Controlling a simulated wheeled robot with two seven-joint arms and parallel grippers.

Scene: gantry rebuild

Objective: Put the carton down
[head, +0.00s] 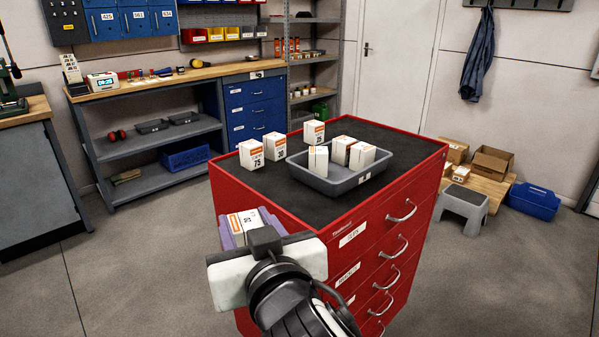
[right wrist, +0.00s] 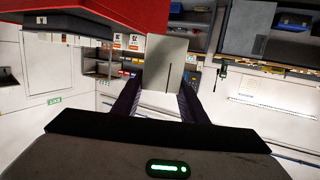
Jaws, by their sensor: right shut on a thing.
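My right gripper (head: 244,226) is shut on a white carton with an orange band (head: 255,221), at the near left edge of the red cabinet (head: 228,192). In the right wrist view the carton's pale grey side (right wrist: 166,62) stands between the two dark purple fingers of the gripper (right wrist: 160,92). It is clear of the other cartons; its lower part is hidden by the gripper. On the black top stand a carton marked 75 (head: 251,155), one marked 30 (head: 275,147) and another (head: 314,133). My left gripper is not in view.
A grey tray (head: 340,185) with three white cartons (head: 318,160) sits at the middle right of the cabinet top. The black top in front of the tray and the carton marked 75 is bare. A step stool (head: 462,205) stands right of the cabinet.

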